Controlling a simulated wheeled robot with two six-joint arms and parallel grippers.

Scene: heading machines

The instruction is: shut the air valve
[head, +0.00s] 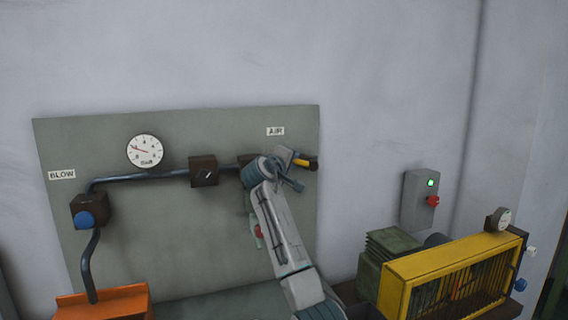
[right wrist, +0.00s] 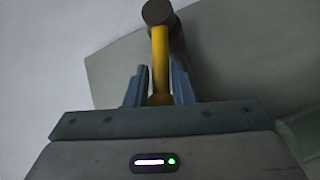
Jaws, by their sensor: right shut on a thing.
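The air valve's dark block (head: 246,160) sits on the grey-green panel under the AIR label (head: 275,131), mostly hidden by my right arm. My right gripper (head: 292,166) is at the lever. In the right wrist view the yellow lever (right wrist: 160,55) runs between the two fingers of the right gripper (right wrist: 158,80), with a dark round end beyond them. The right gripper is shut on the lever. My left gripper is not in view.
A dial gauge (head: 145,150), a dark block (head: 203,171) on the pipe and a blue knob (head: 85,219) by the BLOW label are on the panel (head: 160,250). A switch box (head: 418,199) with a green light and a yellow guard (head: 440,265) stand at right.

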